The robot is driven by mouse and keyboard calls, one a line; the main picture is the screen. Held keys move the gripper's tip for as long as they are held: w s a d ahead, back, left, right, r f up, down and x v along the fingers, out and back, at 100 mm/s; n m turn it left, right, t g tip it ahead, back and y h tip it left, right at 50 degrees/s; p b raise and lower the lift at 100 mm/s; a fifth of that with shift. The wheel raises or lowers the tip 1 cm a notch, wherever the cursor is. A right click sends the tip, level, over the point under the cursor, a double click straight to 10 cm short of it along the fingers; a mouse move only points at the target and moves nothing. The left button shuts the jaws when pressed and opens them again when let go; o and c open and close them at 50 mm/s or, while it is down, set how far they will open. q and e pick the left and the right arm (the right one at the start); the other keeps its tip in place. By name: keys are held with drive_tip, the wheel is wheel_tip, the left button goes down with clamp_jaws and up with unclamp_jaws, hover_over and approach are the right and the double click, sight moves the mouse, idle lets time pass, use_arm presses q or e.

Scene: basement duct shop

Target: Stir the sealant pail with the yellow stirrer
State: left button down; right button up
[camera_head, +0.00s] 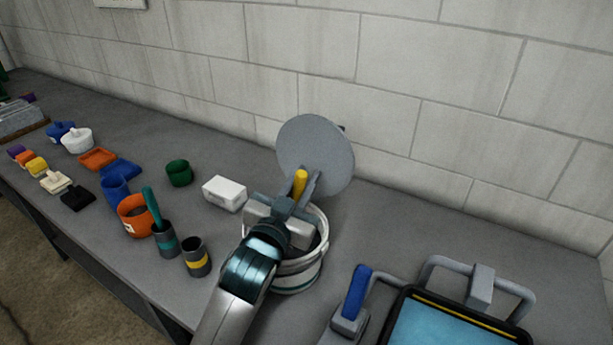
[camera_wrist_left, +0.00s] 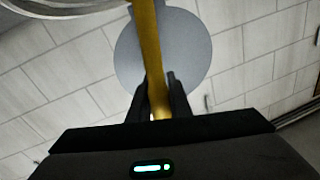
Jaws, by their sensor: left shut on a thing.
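My left gripper (camera_head: 300,188) is over the sealant pail and shut on the yellow stirrer (camera_head: 300,178). In the left wrist view the stirrer (camera_wrist_left: 147,50) stands between the two fingers (camera_wrist_left: 160,95) and runs up toward the pail's rim (camera_wrist_left: 60,8). The sealant pail (camera_head: 298,278) is white with a grey band and stands upright on the bench. A round grey lid (camera_head: 316,150) stands tilted up behind the pail; it also shows in the left wrist view (camera_wrist_left: 185,55). My arm hides much of the pail's mouth, and the stirrer's lower end is hidden. My right gripper is not seen.
A white box (camera_head: 224,193) and a green cup (camera_head: 179,173) stand left of the pail. An orange pot (camera_head: 133,217), a dark cup with a yellow band (camera_head: 196,258) and a teal-banded cup (camera_head: 166,240) stand nearer. A blue-handled tool (camera_head: 356,292) and a framed blue panel (camera_head: 450,325) are at the right front.

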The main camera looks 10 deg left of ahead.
use_arm(q)
drive_tip(key=shift+w+a+f+b, duration=0.15)
drive_tip(key=shift+f+b, duration=0.25)
drive_tip(key=shift+f, duration=0.5)
drive_tip(key=shift+a+f+b, duration=0.2)
drive_tip(key=shift+f+b, duration=0.2)
drive_tip(key=shift+f, duration=0.5)
